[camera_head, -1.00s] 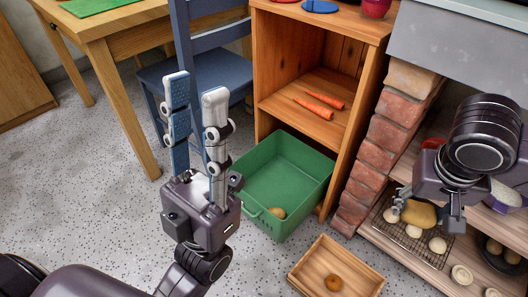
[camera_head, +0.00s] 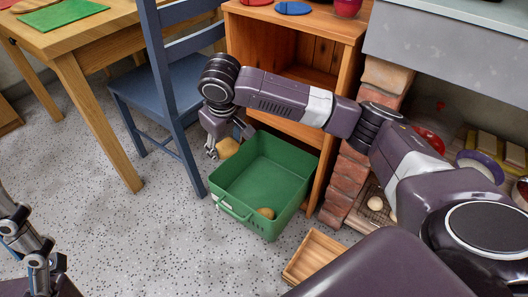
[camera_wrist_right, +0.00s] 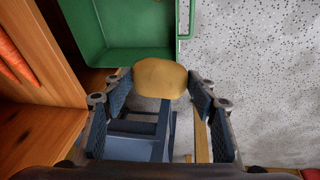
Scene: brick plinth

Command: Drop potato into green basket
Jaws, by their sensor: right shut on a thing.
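The yellow-brown potato (camera_head: 228,148) is held between the fingers of my right gripper (camera_head: 229,143), at the back left corner of the green basket. The potato (camera_wrist_right: 160,78) also shows in the right wrist view, between the fingertips, with the basket (camera_wrist_right: 128,58) just beyond it. In the head view it appears at or just outside the basket's left rim; its exact height is unclear.
A wooden shelf unit (camera_head: 301,33) stands behind the basket, beside a brick pillar (camera_head: 345,180). A blue chair (camera_head: 165,90) and wooden table (camera_head: 85,85) are at left. A wooden crate (camera_head: 318,252) lies in front, partly covered by my arm. Floor at left is clear.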

